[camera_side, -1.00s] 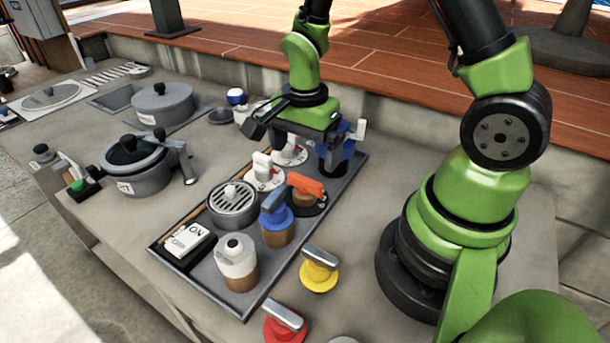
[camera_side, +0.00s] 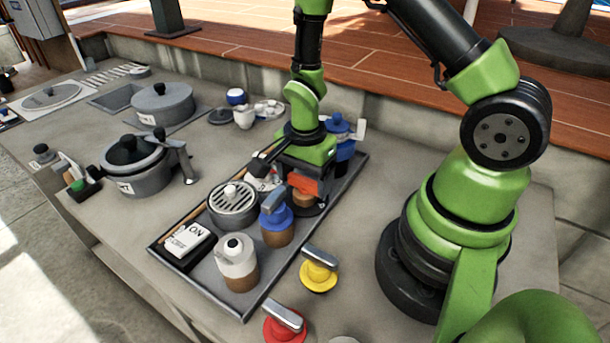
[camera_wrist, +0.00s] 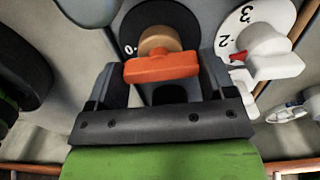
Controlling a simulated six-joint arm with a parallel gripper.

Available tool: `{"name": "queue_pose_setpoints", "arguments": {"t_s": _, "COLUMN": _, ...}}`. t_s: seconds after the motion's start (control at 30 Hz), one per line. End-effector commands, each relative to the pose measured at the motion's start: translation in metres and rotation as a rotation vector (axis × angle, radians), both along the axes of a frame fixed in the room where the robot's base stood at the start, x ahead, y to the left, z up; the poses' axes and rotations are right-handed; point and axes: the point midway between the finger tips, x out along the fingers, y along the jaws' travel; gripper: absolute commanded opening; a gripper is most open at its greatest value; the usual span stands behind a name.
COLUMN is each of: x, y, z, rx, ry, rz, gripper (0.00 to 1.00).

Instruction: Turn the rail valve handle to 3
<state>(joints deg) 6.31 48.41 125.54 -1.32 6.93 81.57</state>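An orange bar handle (camera_wrist: 160,68) with a tan round hub sits on a black dial (camera_wrist: 130,22) in the wrist view; a "0" shows on the dial's left. The orange handle also shows in the side view (camera_side: 303,184), under my gripper (camera_side: 302,190). In the wrist view my gripper (camera_wrist: 158,64) is open, its fingers on either side of the orange handle; I cannot tell if they touch it. To the right is a white handle (camera_wrist: 268,52) with a red tip on a white dial (camera_wrist: 240,20) marked 2 and 3. I cannot tell which one is the rail valve.
Yellow (camera_side: 319,272) and red (camera_side: 284,325) knobs stand outside the tray. Grey pots stand to the left.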

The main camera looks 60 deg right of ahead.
Motion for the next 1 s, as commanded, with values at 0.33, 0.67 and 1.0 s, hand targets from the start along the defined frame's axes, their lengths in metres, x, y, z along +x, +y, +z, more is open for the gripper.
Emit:
{"name": "queue_pose_setpoints", "arguments": {"t_s": 0.33, "x": 0.0005, "y": -0.0001, "z": 0.0005, "rx": 0.0, "ry": -0.002, "rz": 0.039, "gripper": 0.53}}
{"name": "queue_pose_setpoints", "arguments": {"t_s": 0.67, "x": 0.0004, "y": -0.0003, "z": 0.0007, "rx": -0.001, "ry": 0.0, "rz": 0.252, "gripper": 0.53}}
{"name": "queue_pose_setpoints", "arguments": {"t_s": 1.0, "x": 0.0004, "y": -0.0004, "z": 0.0009, "rx": -0.001, "ry": -0.001, "rz": 0.574, "gripper": 0.53}}
